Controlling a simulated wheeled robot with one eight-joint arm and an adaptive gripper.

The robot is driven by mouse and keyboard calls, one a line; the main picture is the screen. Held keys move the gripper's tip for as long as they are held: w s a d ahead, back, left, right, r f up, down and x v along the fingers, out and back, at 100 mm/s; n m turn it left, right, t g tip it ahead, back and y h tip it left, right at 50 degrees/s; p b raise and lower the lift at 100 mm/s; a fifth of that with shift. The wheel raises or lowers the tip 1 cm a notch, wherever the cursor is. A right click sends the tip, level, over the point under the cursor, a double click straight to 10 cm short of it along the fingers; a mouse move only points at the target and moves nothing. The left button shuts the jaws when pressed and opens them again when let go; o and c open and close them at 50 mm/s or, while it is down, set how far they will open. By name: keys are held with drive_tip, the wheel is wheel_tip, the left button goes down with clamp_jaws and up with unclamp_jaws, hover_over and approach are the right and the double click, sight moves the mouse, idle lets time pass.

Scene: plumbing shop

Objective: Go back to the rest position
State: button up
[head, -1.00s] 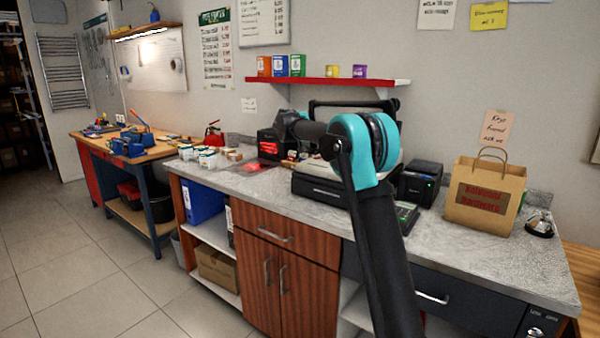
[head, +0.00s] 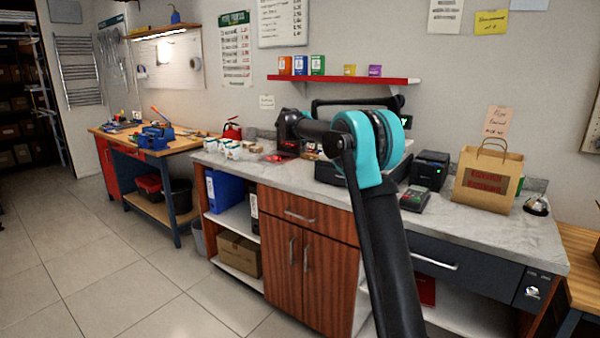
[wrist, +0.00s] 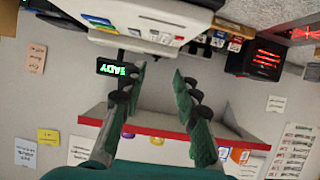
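My gripper (wrist: 159,72) is open in the wrist view, with its two green fingers apart and nothing between them. That view is upside down; the fingers point toward the till area and the red wall shelf (wrist: 160,122). In the head view my arm rises from the bottom, bends at a teal joint and reaches left over the counter (head: 455,222). My fingers cannot be made out there. The arm hides much of the till. No held object shows.
On the counter stand a card reader (head: 414,198), a black printer (head: 429,170), a paper bag (head: 487,180) and a bell (head: 536,205). A red shelf (head: 345,80) juts from the wall above. A workbench (head: 180,150) stands left. The tiled floor (head: 110,260) at left is clear.

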drive_tip(key=s+d+f+n+g+y, duration=0.2)
drive_tip(key=s+d+f, duration=0.35)
drive_tip(key=s, duration=0.75)
drive_tip(key=s+d+f+n+g+y, duration=0.1)
drive_tip(key=s+d+f, duration=0.2)
drive_tip(key=s+f, duration=0.8)
drive_tip(key=s+d+f+n+g+y, duration=0.2)
drive_tip(key=s+d+f, duration=0.3)
drive_tip(key=s, duration=1.1)
drive_tip(key=s+a+f+n+y, duration=0.1)
drive_tip(key=s+f, duration=0.5)
drive_tip(key=s, duration=0.4)
drive_tip(key=s+a+f+n+g+y, duration=0.1)
drive_tip(key=s+a+f, duration=0.1)
drive_tip(key=s+f, duration=0.4)
drive_tip(key=s, duration=0.3)
drive_tip(key=shift+s+a+f+y, duration=0.15)
drive_tip(key=shift+s+a+y, duration=0.05)
drive_tip(key=shift+s+y, duration=0.2)
